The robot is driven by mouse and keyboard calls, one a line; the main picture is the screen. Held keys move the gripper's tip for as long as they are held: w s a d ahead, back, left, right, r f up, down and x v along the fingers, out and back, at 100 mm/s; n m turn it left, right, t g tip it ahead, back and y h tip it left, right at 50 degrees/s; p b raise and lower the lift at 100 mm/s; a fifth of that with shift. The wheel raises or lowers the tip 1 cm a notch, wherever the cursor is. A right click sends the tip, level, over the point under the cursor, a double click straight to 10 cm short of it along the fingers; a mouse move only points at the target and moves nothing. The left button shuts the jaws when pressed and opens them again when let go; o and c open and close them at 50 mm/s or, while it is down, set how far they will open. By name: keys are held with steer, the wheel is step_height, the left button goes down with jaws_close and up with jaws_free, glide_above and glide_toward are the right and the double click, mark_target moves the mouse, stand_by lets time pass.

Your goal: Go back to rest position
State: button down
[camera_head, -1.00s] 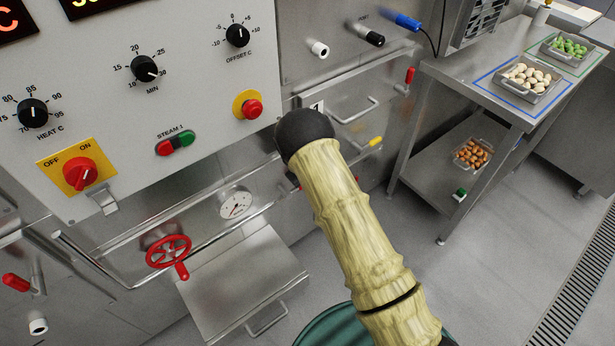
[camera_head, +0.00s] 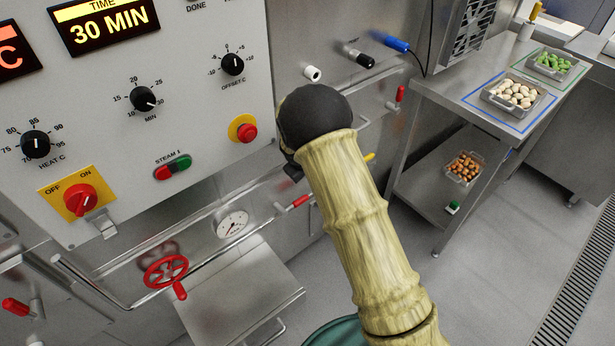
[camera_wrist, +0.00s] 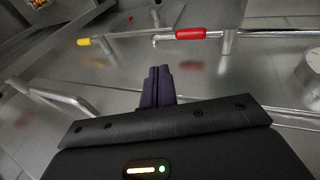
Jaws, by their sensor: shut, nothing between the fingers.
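My gripper (camera_wrist: 159,86) shows in the wrist view with its two dark fingers together and nothing between them. It points toward the steel machine front, where a red-handled lever (camera_wrist: 190,33) and a yellow-tipped handle (camera_wrist: 84,41) are beyond the fingertips. I cannot tell how far the fingertips are from the metal. In the head view my arm rises from the bottom edge to a dark rounded joint in front of the machine. The fingers are hidden there behind that joint.
The control panel (camera_head: 200,110) with knobs stands at left, above a red handwheel (camera_head: 165,270) and a gauge (camera_head: 232,224). A steel table (camera_head: 440,92) at right holds trays of white (camera_head: 513,94) and green pieces (camera_head: 552,64). Grey floor between is clear.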

stand_by(0.4)
steer(key=s+d+r+m+g, duration=0.1)
steer(key=s+d+r+m, duration=0.4)
steer(key=s+d+r, duration=0.55)
steer(key=s+d+r+m+g+y, duration=0.1)
steer(key=s+d+r+m, duration=0.15)
steer(key=s, duration=0.65)
steer(key=s+d+r+m+y, duration=0.15)
steer(key=s+d, duration=0.25)
steer(key=s, duration=0.5)
steer(key=w+a+p+v, duration=0.1)
steer(key=w+p+v, duration=0.2)
steer(key=p+v, duration=1)
steer(key=shift+r+h, duration=0.45)
steer(key=shift+r, duration=0.05)
steer(key=shift+s, duration=0.15)
